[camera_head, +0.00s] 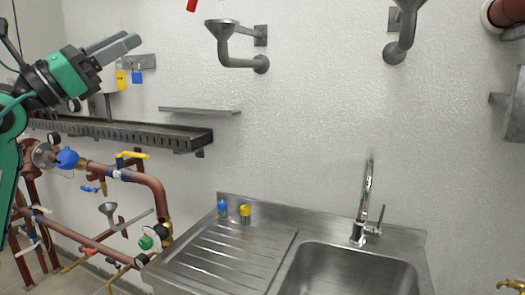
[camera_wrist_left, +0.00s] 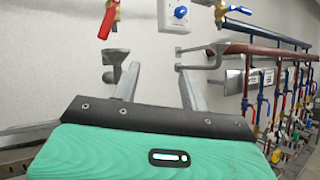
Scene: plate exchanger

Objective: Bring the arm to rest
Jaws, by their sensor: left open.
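My left gripper (camera_head: 124,43) is raised at the upper left of the head view, in front of the wall and above the dark shelf rail. Its two grey fingers point to the upper right. In the left wrist view the fingers of this gripper (camera_wrist_left: 158,78) stand apart with nothing between them. The green and black gripper body fills the lower part of that view. My left arm comes in from the left edge of the head view. My right gripper and arm are not in view.
A yellow padlock (camera_head: 121,80) and blue padlock (camera_head: 137,77) hang just below the gripper in the picture. The slotted shelf (camera_head: 130,133) and brown pipes (camera_head: 150,185) lie lower. A steel sink (camera_head: 350,262) with a tap (camera_head: 366,205) stands right. Grey funnels (camera_head: 222,30) project from the wall.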

